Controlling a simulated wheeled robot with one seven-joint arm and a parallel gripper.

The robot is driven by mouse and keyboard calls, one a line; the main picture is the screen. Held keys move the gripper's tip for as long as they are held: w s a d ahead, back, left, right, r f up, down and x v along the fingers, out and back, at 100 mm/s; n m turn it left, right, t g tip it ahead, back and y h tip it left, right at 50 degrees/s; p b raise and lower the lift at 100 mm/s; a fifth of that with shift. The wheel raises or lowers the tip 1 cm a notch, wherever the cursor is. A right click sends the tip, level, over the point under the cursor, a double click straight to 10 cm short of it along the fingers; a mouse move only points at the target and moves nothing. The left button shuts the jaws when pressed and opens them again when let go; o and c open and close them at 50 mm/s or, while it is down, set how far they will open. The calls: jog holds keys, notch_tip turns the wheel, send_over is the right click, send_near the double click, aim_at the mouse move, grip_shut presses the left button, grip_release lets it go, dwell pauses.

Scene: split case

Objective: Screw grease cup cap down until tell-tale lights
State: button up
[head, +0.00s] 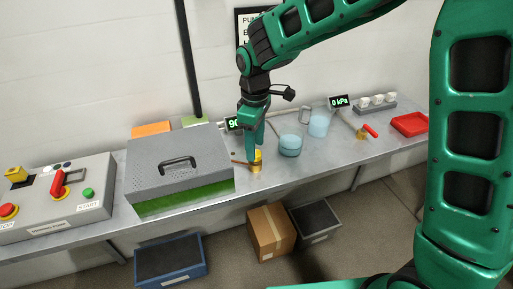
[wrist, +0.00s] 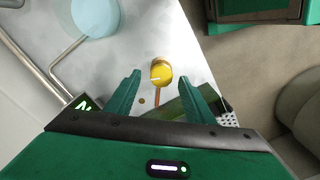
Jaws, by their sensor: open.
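The grease cup's yellow cap (head: 256,155) stands on the metal bench, right of the grey case. In the wrist view the cap (wrist: 161,74) shows a pale line on its top, with a copper-coloured pipe (wrist: 157,97) running from it. A small brownish disc (wrist: 141,100) lies beside the pipe; I cannot tell if it is the tell-tale, and it looks unlit. My gripper (head: 252,149) points down at the cup. In the wrist view my gripper (wrist: 160,79) is open, with a finger on either side of the cap's line and visible gaps. The cup's lower part is partly hidden.
The grey case (head: 178,157) stands close on the left. Blue vessels (head: 290,144) (head: 319,124) stand behind right, near a 0 kPa display (head: 340,101). A red-handled valve (head: 369,131) and red tray (head: 410,124) are farther right. The bench front is clear.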

jog(key=shift+f, duration=0.95)
jog(key=c, duration=1)
jog(key=shift+d, duration=0.1)
jog(key=shift+c, duration=0.2)
jog(key=shift+w+m, duration=0.1)
jog(key=shift+m, duration=0.2)
jog(key=m, duration=0.2)
jog(key=shift+r+m, duration=0.1)
jog(key=shift+m, duration=0.2)
jog(key=m, duration=0.5)
jog(key=shift+w, duration=0.15)
jog(key=shift+m, duration=0.3)
